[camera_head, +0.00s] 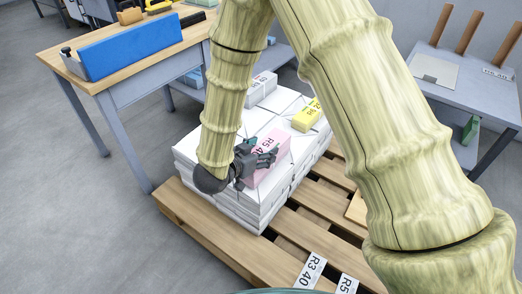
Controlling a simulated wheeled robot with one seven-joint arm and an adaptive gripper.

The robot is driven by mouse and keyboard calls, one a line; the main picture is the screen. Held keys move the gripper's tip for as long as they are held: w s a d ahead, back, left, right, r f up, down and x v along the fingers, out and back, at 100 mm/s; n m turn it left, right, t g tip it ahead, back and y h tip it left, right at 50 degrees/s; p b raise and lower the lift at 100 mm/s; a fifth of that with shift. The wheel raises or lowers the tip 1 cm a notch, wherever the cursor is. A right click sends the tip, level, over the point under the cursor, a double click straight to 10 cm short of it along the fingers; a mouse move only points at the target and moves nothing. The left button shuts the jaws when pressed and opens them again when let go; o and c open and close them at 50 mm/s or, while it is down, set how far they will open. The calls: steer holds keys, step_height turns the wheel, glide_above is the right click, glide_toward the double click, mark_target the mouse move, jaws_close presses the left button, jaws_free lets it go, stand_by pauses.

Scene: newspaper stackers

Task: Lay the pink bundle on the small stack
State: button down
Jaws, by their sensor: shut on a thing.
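The pink bundle (272,169), marked R5 40, is at the front right of the top of a white stack (207,163). My gripper (266,158) is shut on the pink bundle. I cannot tell whether the bundle rests on the stack or is just above it. My arm and gripper hide its left part. A yellow bundle (306,117) and a white labelled bundle (262,87) lie farther back on top of the stack. I cannot make out a separate small stack; my arm covers much of the right side.
The white stack stands on a wooden pallet (180,204). Cards marked R3 40 (309,270) and R5 (347,284) are at the pallet's near edge. A workbench (110,74) with a blue box (135,46) is at left; a grey table (470,86) is at right.

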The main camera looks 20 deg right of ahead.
steer(key=shift+f, duration=0.35)
stand_by(0.3)
steer(key=shift+c, duration=1.7)
jaws_free()
steer(key=shift+f, duration=0.1)
